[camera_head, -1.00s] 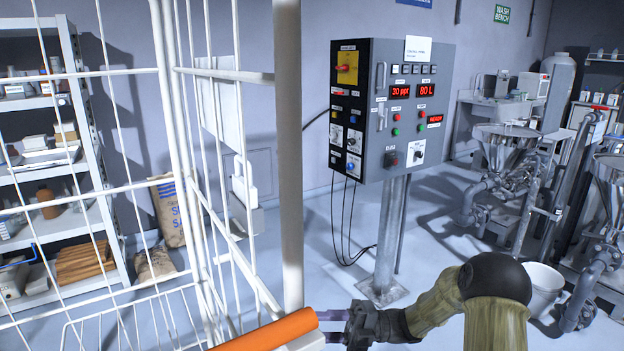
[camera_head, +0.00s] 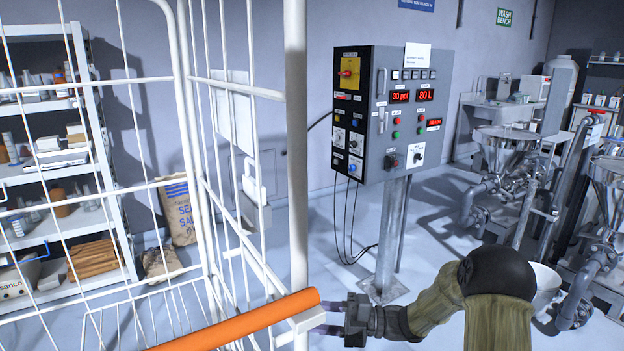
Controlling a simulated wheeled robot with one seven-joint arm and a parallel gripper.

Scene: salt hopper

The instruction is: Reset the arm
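My arm comes in from the lower right of the head view, bent at a dark elbow joint. My gripper (camera_head: 325,330) is at the bottom centre, pointing left, at the end of the orange handle bar (camera_head: 240,321) of a white wire cage trolley (camera_head: 298,150). Its fingers are partly hidden behind the bar's white end bracket. I cannot tell whether they are closed on it or only beside it.
A control panel (camera_head: 375,190) with red displays stands on a post behind my gripper. Steel hoppers (camera_head: 505,150) with pipes and a white bucket (camera_head: 545,285) are on the right. Shelves (camera_head: 50,240) and a salt sack (camera_head: 178,210) stand behind the cage. Open floor lies around the post.

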